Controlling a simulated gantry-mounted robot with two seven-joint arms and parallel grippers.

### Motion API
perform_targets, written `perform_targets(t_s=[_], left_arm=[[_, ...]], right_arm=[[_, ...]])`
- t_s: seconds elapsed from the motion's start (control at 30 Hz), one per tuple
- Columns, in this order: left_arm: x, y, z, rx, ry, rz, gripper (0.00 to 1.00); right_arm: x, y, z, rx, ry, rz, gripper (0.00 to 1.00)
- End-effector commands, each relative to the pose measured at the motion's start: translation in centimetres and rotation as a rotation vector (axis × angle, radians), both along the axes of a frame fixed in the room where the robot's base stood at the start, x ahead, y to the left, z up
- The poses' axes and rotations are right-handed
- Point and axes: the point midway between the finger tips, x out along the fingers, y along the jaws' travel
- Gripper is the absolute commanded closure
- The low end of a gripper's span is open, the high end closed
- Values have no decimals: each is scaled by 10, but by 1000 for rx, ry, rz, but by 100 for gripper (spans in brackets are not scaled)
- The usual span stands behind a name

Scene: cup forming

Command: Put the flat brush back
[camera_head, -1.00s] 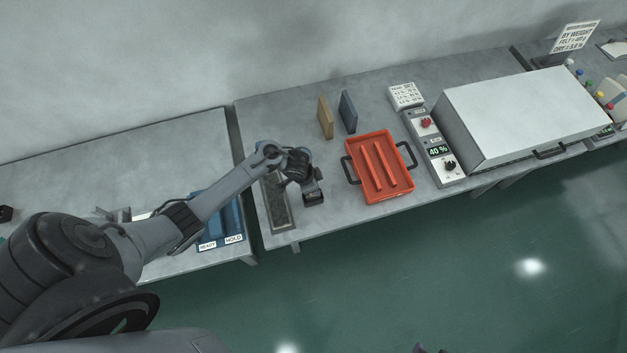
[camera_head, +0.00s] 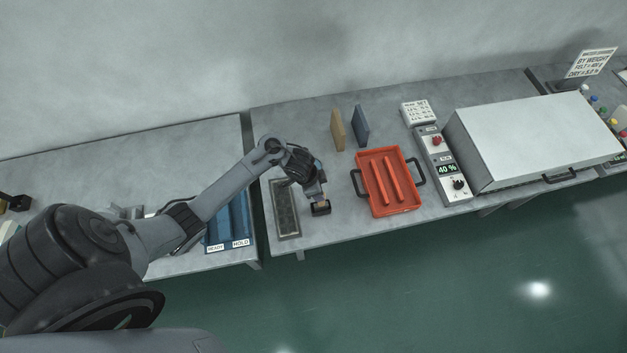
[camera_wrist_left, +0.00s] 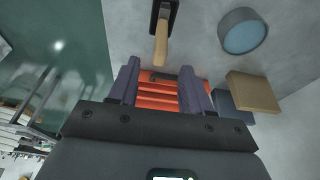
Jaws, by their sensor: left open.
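A brush with a pale wooden handle (camera_wrist_left: 161,45) and a dark part at its far end shows at the top of the left wrist view. I cannot tell whether that dark part is its head or a holder. In the head view a small dark block with a tan spot (camera_head: 321,208), probably the same thing, sits near the bench's front edge, left of the red tray (camera_head: 390,209). My left gripper (camera_head: 322,181) is above and behind it. Its two fingers (camera_wrist_left: 157,88) are apart with nothing between them; the red tray shows beyond. My right gripper is out of view.
A round grey pot with blue inside (camera_wrist_left: 243,35) stands near the brush. A tan block (camera_head: 338,129) and a blue block (camera_head: 361,125) stand behind the tray. A long dark tray (camera_head: 286,208) lies left of the gripper. A control box (camera_head: 447,168) stands right.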

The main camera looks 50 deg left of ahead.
Motion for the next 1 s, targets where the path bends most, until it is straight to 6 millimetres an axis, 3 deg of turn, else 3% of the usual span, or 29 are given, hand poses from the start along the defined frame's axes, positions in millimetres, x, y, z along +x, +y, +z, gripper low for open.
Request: perform_targets(t_s=[0.1,0.37,0.57,0.67,0.8,1.0], left_arm=[[-4,3,23,1,-1,-1,51],[-12,4,43,8,-8,1,51],[-23,-23,50,61,-89,23,51],[-39,-42,62,97,-137,63,51],[-75,-63,90,119,-160,150,51],[-134,-78,133,81,-110,287,51]], right_arm=[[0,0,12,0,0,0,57],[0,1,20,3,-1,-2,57],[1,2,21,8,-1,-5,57],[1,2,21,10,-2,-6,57],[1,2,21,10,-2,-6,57],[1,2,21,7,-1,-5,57]])
